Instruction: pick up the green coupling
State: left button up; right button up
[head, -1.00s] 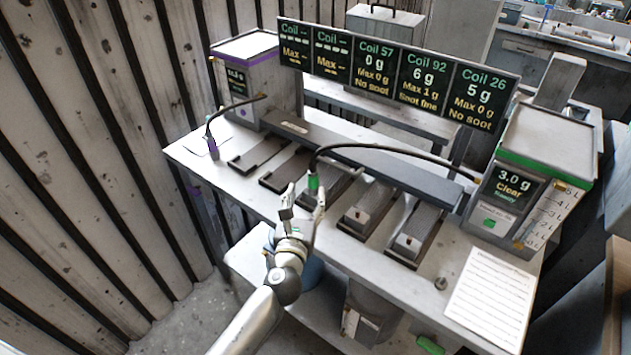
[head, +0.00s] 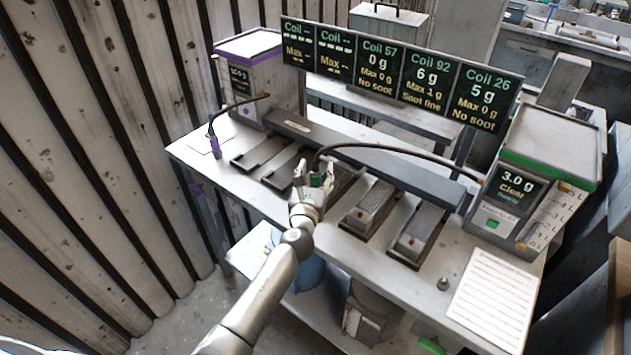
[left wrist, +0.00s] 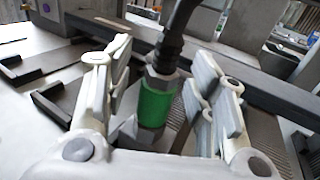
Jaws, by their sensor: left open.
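In the left wrist view the fingers of my left gripper (left wrist: 160,90) show clear gaps on both sides of the coupling. The coupling's lower end is partly hidden by the gripper. My right gripper is not in view.
The hose (head: 400,151) arches right to the green-trimmed unit (head: 530,180). A purple coupling (head: 214,147) stands at the left by the purple-trimmed unit (head: 246,85). Grey coil blocks (head: 368,208) sit in dark slots beside the gripper. A display board (head: 400,75) stands behind.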

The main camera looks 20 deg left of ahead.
pick_arm(q)
jog(key=shift+s+r, duration=0.1)
jog(key=shift+c, duration=0.3)
grip_shut()
jog(key=shift+r+p, duration=0.55)
jog(key=shift+r, duration=0.35)
jog(key=s+a+r+p, duration=0.3)
jog(key=s+r, duration=0.8)
jog(key=s, duration=0.2)
jog(key=shift+s+a, duration=0.25)
jog(key=shift+a, duration=0.05)
jog(key=shift+r, duration=0.1)
